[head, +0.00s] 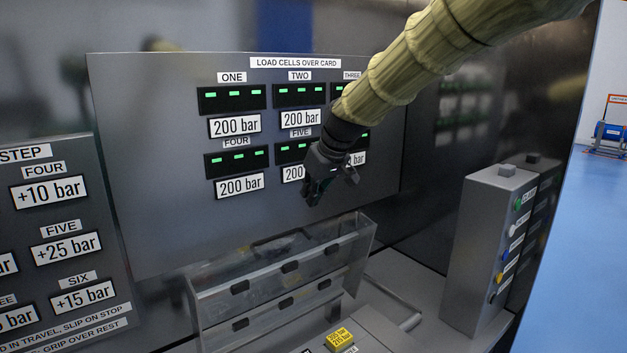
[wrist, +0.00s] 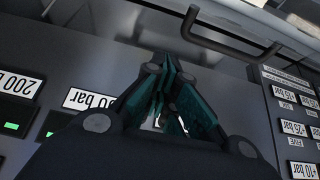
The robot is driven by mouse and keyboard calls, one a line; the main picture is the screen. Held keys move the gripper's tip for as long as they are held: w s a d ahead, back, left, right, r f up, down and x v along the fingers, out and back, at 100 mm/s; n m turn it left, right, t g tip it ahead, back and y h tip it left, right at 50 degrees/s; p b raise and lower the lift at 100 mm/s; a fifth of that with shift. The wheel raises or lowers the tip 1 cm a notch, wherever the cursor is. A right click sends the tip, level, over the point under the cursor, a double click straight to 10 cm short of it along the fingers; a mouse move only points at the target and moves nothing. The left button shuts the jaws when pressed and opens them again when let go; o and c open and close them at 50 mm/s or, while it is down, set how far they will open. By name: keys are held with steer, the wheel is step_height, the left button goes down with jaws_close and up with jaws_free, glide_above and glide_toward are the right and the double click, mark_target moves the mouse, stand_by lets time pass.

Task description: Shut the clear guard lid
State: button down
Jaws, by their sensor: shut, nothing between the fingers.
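A clear see-through panel with several dark fittings (head: 290,268), which looks like the guard lid, stands at the bottom middle of the head view, in front of the grey load-cell panel. It stands up at a tilt; I cannot tell its exact angle or where its hinge is. My gripper (head: 318,190) is above its top edge, apart from it, and close to the load-cell panel. In the wrist view my gripper (wrist: 172,112) has its fingers together and empty. A dark bar handle (wrist: 235,52) lies beyond the fingers there; I cannot tell what it belongs to.
The load-cell panel (head: 150,170) carries several "200 bar" plates and green lights. A STEP panel (head: 60,215) stands at left. A grey box with coloured buttons (head: 485,245) stands at right.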

steer(key=f+p, duration=0.1)
steer(key=s+f+p, duration=0.1)
steer(key=f, duration=0.1)
steer(key=f+p, duration=0.1)
steer(key=shift+s+d+f, duration=0.15)
steer(key=shift+d+f, duration=0.1)
steer(key=shift+d, duration=0.15)
steer(key=shift+s+f, duration=0.1)
steer(key=shift+f, duration=0.05)
stand_by(0.4)
